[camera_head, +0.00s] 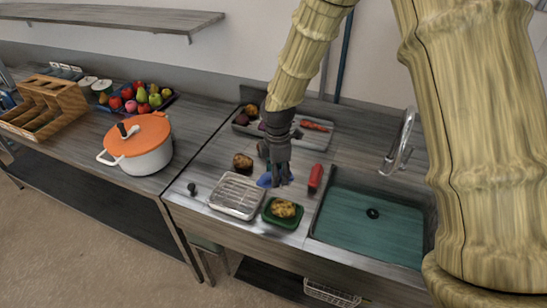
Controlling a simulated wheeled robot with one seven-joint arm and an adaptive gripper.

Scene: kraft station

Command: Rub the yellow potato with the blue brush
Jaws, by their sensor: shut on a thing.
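My gripper (281,180) points down over the counter between the wire rack and the sink. It is shut on the blue brush (265,181), which shows at its left side and is partly hidden by the fingers. The yellow potato (284,208) lies in a small dark green tray (269,221) at the counter's front edge. The brush and gripper are just behind the potato in the picture. I see no contact between brush and potato, but their height difference is hard to tell.
A wire rack tray (237,196) sits left of the green tray, with a brown lump (243,161) behind it. A red object (316,177) stands close right, beside the sink (360,228) and faucet (401,140). An orange-lidded pot (142,155) is on the left counter.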

